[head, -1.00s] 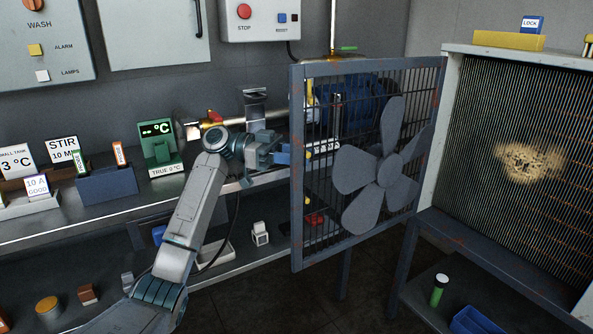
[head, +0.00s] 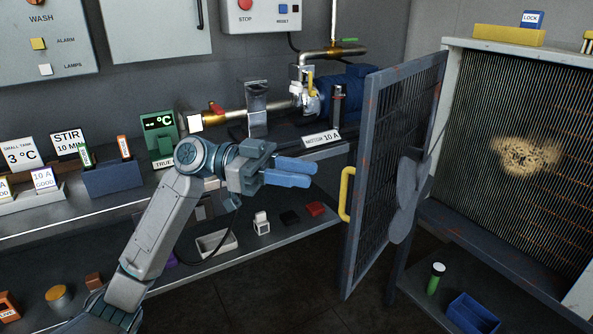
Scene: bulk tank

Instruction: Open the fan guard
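The fan guard (head: 388,150) is a grey framed mesh panel with a grey fan (head: 404,200) on its right face. My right gripper is out of view.
The finned unit (head: 520,120) with a tan dirty patch stands right of the guard. A bench (head: 100,215) with signs, a pipe and a blue motor (head: 345,92) lies behind my arm. A green cylinder (head: 436,278) and blue bin (head: 473,313) sit low right.

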